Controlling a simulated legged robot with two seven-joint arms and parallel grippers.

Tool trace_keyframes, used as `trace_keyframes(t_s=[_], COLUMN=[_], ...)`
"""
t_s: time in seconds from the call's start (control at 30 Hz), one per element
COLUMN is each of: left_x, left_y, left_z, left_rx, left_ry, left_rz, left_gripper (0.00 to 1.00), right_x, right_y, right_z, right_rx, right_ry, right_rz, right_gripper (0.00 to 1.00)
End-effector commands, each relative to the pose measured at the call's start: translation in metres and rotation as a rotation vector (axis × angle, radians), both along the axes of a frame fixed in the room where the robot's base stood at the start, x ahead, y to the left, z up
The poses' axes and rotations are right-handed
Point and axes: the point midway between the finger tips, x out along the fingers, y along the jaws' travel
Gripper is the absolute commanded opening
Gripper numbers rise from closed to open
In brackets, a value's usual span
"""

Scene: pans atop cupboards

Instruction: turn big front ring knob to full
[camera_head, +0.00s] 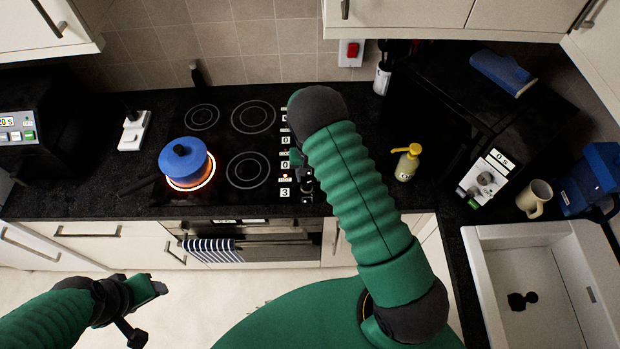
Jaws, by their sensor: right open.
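The black hob (215,205) has several rings and a column of knobs with small displays (285,165) along its right side. The lowest display reads 3; the ones above appear to read 0. The front left ring glows orange under a blue lidded pan (187,160). The front right ring (248,170) is dark and bare. My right gripper (300,168) is open beside the lower knobs, partly hidden by my arm; contact with a knob cannot be told. My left gripper (145,300) is low at the left, over the floor, away from the hob; its jaw state is unclear.
A yellow soap dispenser (407,162) stands right of my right arm. A dark appliance (470,110), a mug (534,198) and a white sink (540,290) are further right. A striped towel (212,249) hangs on the oven front. A white timer-like block (133,132) lies left of the hob.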

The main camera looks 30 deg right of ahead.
Motion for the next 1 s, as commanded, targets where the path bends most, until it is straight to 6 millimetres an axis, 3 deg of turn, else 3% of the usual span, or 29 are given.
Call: trace_keyframes(t_s=[0.03,0.1,0.4,0.83,1.0], left_x=[0.000,0.000,0.000,0.000,0.000], left_y=[0.000,0.000,0.000,0.000,0.000], left_z=[0.001,0.001,-0.001,0.001,0.001], left_rx=[0.000,0.000,0.000,0.000,0.000], left_ry=[0.000,0.000,0.001,0.000,0.000], left_rz=[0.001,0.002,0.001,0.001,0.001], left_gripper=[0.57,0.57,0.57,0.57,0.57], right_x=[-0.010,-0.010,-0.008,-0.008,-0.007], right_y=[0.006,0.008,0.003,0.001,0.001], right_z=[-0.019,-0.028,-0.038,-0.033,-0.032], right_rx=[0.007,0.012,0.020,0.010,0.010], right_ry=[0.027,0.029,0.033,0.023,0.020], right_rz=[0.004,0.004,0.003,0.001,0.000], right_gripper=[0.55,0.55,0.55,0.00,0.00])
